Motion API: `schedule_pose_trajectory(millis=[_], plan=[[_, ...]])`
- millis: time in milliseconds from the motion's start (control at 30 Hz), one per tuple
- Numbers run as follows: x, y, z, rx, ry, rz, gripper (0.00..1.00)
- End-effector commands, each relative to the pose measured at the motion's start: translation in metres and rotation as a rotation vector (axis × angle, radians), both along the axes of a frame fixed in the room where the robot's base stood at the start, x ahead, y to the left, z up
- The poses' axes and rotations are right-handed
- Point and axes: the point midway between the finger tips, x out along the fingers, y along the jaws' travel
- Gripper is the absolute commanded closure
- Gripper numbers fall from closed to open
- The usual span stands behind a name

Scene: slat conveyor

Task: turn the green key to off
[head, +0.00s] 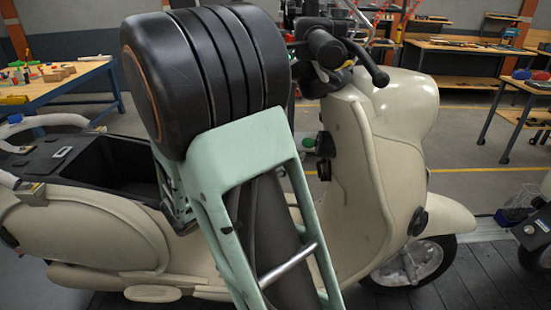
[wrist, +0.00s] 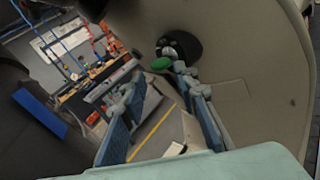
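The green key (wrist: 160,63) sits in a round black lock (wrist: 180,46) on the cream leg shield of a scooter (head: 365,165). In the head view the key (head: 308,142) shows as a small green spot beside the black lock (head: 325,145). My gripper (wrist: 158,80) is open and empty, with blue-grey fingers apart. In the wrist view the key appears just past the fingertips, nearer the right one. I cannot tell whether they touch. The fingers are hidden behind my arm in the head view. The lock's marks are too small to read.
The handlebar (head: 340,50) is above the lock, close to my arm. An open black bay (head: 110,165) lies in the scooter's body at left. A second vehicle (head: 535,225) stands at the right on the slat conveyor (head: 475,275). Workbenches (head: 60,85) stand behind.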

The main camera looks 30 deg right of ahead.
Motion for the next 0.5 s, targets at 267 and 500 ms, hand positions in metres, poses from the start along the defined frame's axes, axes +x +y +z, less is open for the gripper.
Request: schedule_pose_trajectory(millis=[267, 500], plan=[[0.009, -0.041, 0.001, 0.000, 0.000, -0.002, 0.72], [0.012, -0.051, 0.000, 0.001, -0.001, 0.000, 0.72]])
